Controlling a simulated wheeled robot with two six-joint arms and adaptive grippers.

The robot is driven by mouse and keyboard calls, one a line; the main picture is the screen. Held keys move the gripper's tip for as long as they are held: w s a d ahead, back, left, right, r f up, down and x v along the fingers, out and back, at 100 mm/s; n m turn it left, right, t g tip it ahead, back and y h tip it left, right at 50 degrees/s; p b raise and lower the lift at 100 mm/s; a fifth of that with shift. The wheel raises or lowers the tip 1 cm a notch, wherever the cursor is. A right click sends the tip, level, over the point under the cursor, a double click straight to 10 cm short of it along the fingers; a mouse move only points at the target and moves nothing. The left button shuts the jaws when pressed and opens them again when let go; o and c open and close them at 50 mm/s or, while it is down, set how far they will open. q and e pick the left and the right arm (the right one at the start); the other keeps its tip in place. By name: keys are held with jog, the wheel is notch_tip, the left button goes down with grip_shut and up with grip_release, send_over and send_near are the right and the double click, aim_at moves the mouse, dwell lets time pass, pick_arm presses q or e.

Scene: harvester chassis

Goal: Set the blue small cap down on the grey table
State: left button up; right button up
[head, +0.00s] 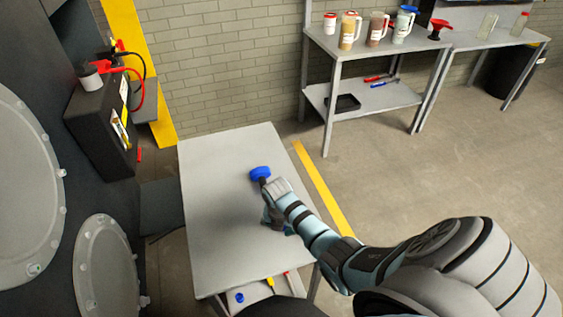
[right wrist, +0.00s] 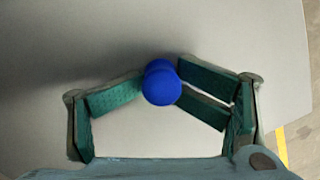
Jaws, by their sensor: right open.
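The blue small cap (head: 261,173) is over the middle of the grey table (head: 217,225) in the head view, right at the tips of my right gripper (head: 268,187). In the right wrist view the blue cap (right wrist: 161,83) shows as a round blue shape between the fingers of my right gripper (right wrist: 158,90). The fingers are open, with their tips close on either side of the cap. I cannot tell whether a tip still touches it. The cap seems to rest on the grey surface, with a shadow to its left. My left gripper is out of view.
A black box (head: 103,125) with red and black cables stands left of the table. A lower shelf (head: 262,290) holds another blue piece and tools. A back bench (head: 335,42) carries several jugs. The tabletop around the cap is clear.

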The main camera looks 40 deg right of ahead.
jog(key=shift+s+r, duration=0.1)
jog(key=shift+r, duration=0.2)
notch_tip(320, 180, up, 12)
jog(key=a, duration=0.1)
jog(key=shift+s+a+f, duration=0.2)
jog(key=shift+s+a, duration=0.1)
jog(key=shift+s, duration=0.1)
